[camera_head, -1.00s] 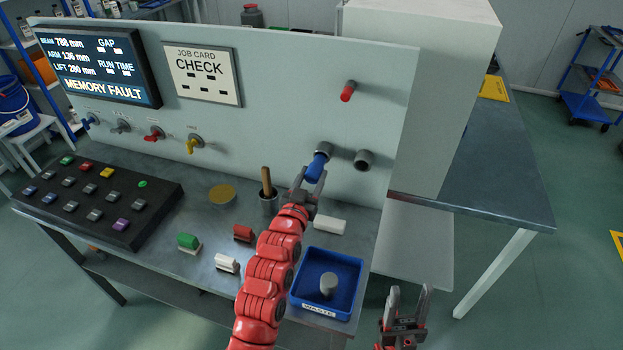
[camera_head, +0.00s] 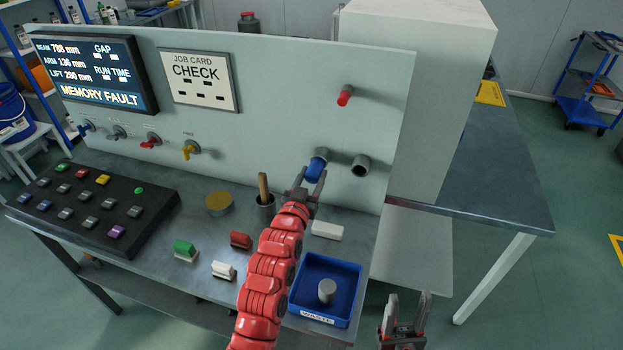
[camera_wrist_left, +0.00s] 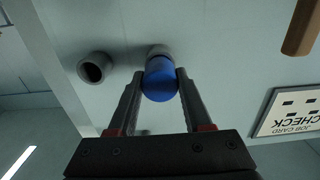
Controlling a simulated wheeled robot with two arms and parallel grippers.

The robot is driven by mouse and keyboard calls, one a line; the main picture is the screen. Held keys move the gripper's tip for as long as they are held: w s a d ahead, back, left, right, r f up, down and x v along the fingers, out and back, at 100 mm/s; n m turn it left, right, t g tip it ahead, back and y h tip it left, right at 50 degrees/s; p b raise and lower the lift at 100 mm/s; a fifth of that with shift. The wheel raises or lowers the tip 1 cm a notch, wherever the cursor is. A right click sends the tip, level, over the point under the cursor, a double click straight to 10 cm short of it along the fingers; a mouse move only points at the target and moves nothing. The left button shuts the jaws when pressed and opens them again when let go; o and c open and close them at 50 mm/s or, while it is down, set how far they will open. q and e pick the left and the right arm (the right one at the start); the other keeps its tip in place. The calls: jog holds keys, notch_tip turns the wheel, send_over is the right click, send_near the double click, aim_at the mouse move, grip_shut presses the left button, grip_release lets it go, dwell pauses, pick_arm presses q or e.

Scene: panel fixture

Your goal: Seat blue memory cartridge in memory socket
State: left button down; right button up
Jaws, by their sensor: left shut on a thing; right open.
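The blue memory cartridge (camera_head: 315,170) is at a grey round socket (camera_head: 321,154) on the upright panel. Its far end looks at or inside the socket mouth; how deep cannot be told. My left gripper (camera_head: 308,187) is shut on the cartridge. The left wrist view shows the cartridge (camera_wrist_left: 160,80) between the fingertips, with the socket (camera_wrist_left: 158,50) just behind it. A second grey socket (camera_head: 361,164) sits to the right on the panel and looks empty; it also shows in the left wrist view (camera_wrist_left: 94,68). My right gripper (camera_head: 405,310) is open and empty, beyond the bench's right edge.
A blue waste tray (camera_head: 347,320) holds a grey cylinder (camera_head: 327,291). A white block (camera_head: 327,230), a red block (camera_head: 240,240) and a cup (camera_head: 263,208) with a wooden handle stand near my left arm. A red peg (camera_head: 345,95) juts from the panel above. The screen (camera_head: 95,72) reads MEMORY FAULT.

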pick_arm(q)
jog(key=shift+b+x, duration=0.4)
jog(key=shift+x, duration=0.55)
jog(key=shift+c, duration=1.2)
grip_release()
jog(key=b+v, duration=0.1)
jog(key=v, duration=1.6)
jog(key=shift+s+b, duration=0.15)
jog(key=shift+b, duration=0.15)
jog(key=shift+r, duration=0.1)
